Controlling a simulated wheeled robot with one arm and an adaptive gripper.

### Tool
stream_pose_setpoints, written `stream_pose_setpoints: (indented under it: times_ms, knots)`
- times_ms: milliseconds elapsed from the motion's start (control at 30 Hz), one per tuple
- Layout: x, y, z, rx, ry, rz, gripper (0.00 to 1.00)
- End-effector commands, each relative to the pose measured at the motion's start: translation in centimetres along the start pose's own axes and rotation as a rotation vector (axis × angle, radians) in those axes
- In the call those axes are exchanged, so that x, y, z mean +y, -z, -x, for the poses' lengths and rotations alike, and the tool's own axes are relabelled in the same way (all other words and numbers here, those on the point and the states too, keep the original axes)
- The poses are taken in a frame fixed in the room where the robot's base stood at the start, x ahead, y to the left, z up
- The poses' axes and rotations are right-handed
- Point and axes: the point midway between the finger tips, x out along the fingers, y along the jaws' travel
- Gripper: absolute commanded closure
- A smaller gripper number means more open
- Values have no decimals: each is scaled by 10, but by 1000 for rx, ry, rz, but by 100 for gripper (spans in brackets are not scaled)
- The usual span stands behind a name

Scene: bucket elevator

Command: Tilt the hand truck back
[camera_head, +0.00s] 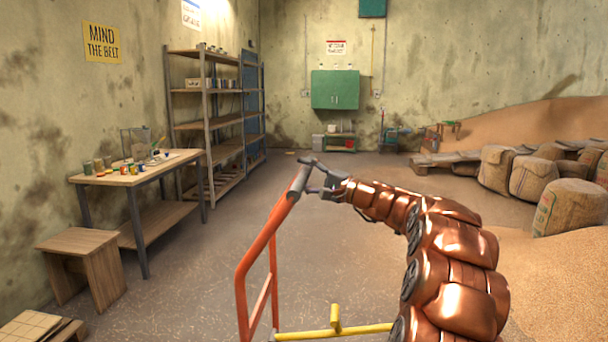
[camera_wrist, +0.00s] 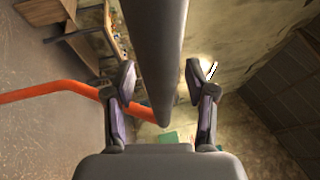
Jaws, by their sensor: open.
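The hand truck (camera_head: 262,246) stands at the lower middle of the head view, with an orange-red tube frame and a dark grey grip at its top. Its lower part is cut off by the picture edge. My gripper (camera_head: 314,188) is at the top of the hand truck, beside the grip. In the wrist view my gripper (camera_wrist: 160,82) is open, with one finger on each side of the dark grey grip (camera_wrist: 158,40). Gaps show between the fingers and the grip. The orange tube (camera_wrist: 50,92) runs off to the left there.
A yellow bar (camera_head: 350,331) lies low in front. A workbench (camera_head: 140,178) with small cans, a stool (camera_head: 88,243) and metal shelves (camera_head: 205,120) line the left. Sacks (camera_head: 570,207) and heaped grain (camera_head: 560,270) fill the right. The middle floor is clear.

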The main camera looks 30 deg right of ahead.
Motion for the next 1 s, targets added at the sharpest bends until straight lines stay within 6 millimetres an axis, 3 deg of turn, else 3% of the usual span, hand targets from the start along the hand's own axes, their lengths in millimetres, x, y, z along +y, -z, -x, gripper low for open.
stream_pose_setpoints:
  times_ms: [200, 733, 1000]
  knots:
    - [0, -1, -1, -2, 0, 0, 44]
    - [0, -2, -1, -3, 0, 0, 100]
    - [0, -2, -1, -3, 0, 0, 100]
